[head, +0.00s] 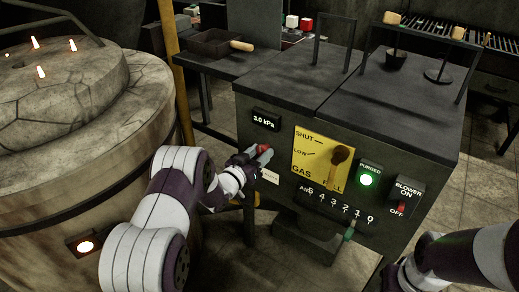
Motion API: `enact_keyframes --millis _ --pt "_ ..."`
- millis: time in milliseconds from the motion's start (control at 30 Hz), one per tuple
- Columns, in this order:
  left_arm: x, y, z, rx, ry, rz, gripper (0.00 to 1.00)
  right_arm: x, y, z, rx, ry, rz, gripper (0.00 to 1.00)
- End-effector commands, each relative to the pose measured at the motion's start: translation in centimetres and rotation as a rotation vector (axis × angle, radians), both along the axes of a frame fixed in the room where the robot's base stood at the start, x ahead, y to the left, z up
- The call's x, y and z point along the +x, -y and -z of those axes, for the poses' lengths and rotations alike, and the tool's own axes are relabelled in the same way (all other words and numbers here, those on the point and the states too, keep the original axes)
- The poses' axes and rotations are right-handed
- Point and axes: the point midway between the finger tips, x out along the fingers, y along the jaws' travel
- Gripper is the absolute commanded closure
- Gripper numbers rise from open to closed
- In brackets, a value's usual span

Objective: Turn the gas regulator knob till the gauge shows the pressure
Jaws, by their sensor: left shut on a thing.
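The red regulator knob (265,148) is on the left part of the dark control cabinet's front, mostly hidden by my left gripper (258,156). My left gripper is shut on the knob, its arm reaching in from the lower left. Just above, a small black gauge display (265,119) reads 3.0 kPa. A small white label (270,176) is below the knob, too small to read. My right arm shows at the lower right, but its gripper is out of view.
A round furnace (60,150) stands at left. A yellow pole (176,75) rises behind my left arm.

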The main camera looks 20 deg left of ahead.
Motion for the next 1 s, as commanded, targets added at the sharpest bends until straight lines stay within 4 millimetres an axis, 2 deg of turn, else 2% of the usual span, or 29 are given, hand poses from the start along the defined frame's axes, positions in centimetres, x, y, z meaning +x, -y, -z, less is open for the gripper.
enact_keyframes --millis 100,500,1000 --pt "-0.1 0.0 -0.1 -0.102 -0.042 0.0 0.86 0.0 0.0 -1.0 0.0 0.0 0.0 0.49" --pt "-0.1 0.0 0.0 -0.432 -0.163 -0.002 0.86 0.0 0.0 -2.8 0.0 0.0 0.0 0.49" --pt "-0.1 0.0 0.2 -0.648 -0.241 -0.002 0.86 0.0 0.0 -3.8 0.0 0.0 0.0 0.49"
